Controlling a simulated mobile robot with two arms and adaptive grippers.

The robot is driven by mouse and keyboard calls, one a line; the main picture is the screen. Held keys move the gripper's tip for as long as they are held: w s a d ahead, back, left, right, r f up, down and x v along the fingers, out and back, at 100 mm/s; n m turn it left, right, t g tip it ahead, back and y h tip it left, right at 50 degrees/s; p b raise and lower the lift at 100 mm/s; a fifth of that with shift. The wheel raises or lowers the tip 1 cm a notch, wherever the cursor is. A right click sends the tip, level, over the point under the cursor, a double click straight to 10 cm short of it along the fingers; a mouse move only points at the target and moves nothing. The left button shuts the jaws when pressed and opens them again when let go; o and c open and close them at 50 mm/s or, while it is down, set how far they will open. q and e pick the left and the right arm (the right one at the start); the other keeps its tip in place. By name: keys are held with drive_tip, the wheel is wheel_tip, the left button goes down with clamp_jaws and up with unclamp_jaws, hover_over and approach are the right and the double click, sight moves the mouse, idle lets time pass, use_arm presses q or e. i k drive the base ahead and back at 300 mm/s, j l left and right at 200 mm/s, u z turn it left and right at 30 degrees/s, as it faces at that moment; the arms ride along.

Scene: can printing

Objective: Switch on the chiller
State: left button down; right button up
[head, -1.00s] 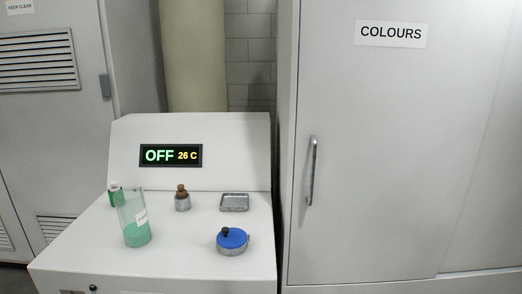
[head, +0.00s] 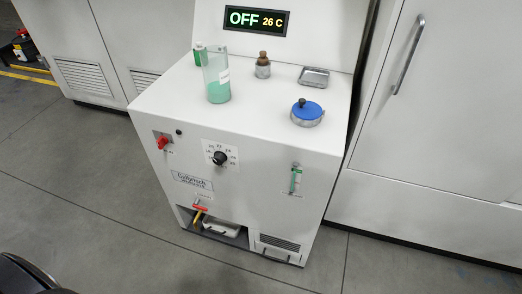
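The chiller (head: 258,155) is a white cabinet in the middle of the head view. Its display (head: 256,20) reads OFF and 26 C. On its front, at upper left, is a red switch or handle (head: 163,142) on a small plate. A black dial (head: 219,158) with a numbered scale sits right of it. Lower down is a red-handled valve (head: 200,207) with a yellowish spout. A green sight gauge (head: 296,178) is at the right of the front. Neither of my grippers shows in the view.
On the chiller's top stand a clear cylinder with green liquid (head: 217,80), a green bottle (head: 199,52), a brown-topped jar (head: 263,66), a metal tray (head: 326,71) and a blue-lidded tin (head: 307,112). A tall cabinet with a handle (head: 409,56) is at right. The grey floor in front is clear.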

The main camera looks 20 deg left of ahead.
sight(162, 140)
drive_tip(key=u, duration=1.45)
